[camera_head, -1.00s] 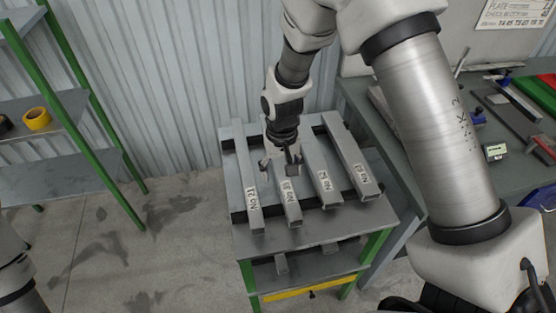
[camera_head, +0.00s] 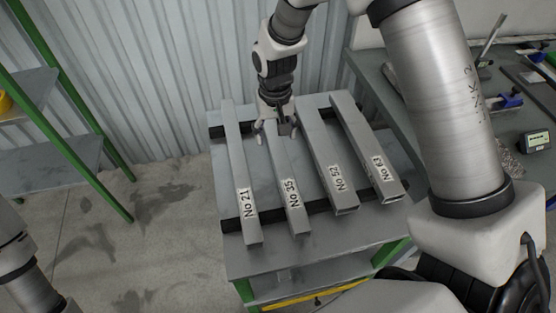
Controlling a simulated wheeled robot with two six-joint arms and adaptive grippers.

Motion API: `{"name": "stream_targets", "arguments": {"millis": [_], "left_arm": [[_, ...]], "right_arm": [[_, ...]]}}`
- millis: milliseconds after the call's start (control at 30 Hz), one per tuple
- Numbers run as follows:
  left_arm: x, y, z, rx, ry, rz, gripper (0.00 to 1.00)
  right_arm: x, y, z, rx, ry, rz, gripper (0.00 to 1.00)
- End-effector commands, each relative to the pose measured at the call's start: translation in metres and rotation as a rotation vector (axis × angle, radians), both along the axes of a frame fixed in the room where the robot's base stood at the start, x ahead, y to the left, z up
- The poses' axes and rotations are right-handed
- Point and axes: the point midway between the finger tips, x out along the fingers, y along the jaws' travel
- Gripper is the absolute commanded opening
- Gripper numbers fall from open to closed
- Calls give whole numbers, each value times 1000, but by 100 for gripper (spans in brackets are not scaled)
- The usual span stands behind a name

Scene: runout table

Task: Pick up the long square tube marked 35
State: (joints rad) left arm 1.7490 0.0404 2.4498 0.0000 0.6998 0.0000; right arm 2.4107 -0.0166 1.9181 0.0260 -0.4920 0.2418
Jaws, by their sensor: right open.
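Several long grey square tubes lie side by side on the runout table (camera_head: 262,262), resting across dark bars. The second from the left carries a label that reads No 35 (camera_head: 286,181). To its left is the tube marked No 21 (camera_head: 236,154). To its right are tubes that seem to read No 52 (camera_head: 327,148) and No 63 (camera_head: 366,145). My right gripper (camera_head: 275,137) is open over the far part of the tube marked 35, fingers on either side of it. I cannot tell whether they touch it. My left gripper is not in view; only part of my left arm shows at lower left.
A green-framed shelf (camera_head: 62,155) stands at the left. A grey workbench (camera_head: 400,95) with tools and a small gauge (camera_head: 535,141) is at the right. A corrugated wall (camera_head: 150,80) is close behind the table. Concrete floor (camera_head: 130,240) is clear at front left.

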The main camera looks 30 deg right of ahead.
Motion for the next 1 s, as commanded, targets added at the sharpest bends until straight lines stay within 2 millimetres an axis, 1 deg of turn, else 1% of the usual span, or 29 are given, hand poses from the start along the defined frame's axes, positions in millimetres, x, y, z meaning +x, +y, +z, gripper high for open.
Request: {"name": "stream_targets", "arguments": {"millis": [33,267,367,400,433,533,700,733,767,800,867,900,933,1000], "left_arm": [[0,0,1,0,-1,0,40],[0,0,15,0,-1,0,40],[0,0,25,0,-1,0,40],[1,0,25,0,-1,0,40],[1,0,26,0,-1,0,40],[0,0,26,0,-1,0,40],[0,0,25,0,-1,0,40],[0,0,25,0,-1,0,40],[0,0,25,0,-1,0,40],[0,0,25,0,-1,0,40],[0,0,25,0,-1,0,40],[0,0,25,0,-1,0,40],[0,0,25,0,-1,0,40],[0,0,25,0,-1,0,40]], "right_arm": [[-1,0,-6,0,3,0,71],[-3,-3,-34,1,5,-1,71],[-6,-6,-52,1,7,-1,71],[-5,-5,-61,1,6,-1,71],[-5,-5,-65,0,4,-1,71],[-4,-5,-74,1,2,0,71],[-4,-5,-75,0,0,0,71],[-4,-5,-75,0,0,0,64],[-4,-5,-75,0,0,0,53],[-4,-5,-75,0,0,0,39],[-4,-5,-75,0,1,0,18],[-4,-5,-75,0,1,0,4],[-4,-5,-75,0,1,0,0],[-4,-5,-74,0,0,0,0]]}}
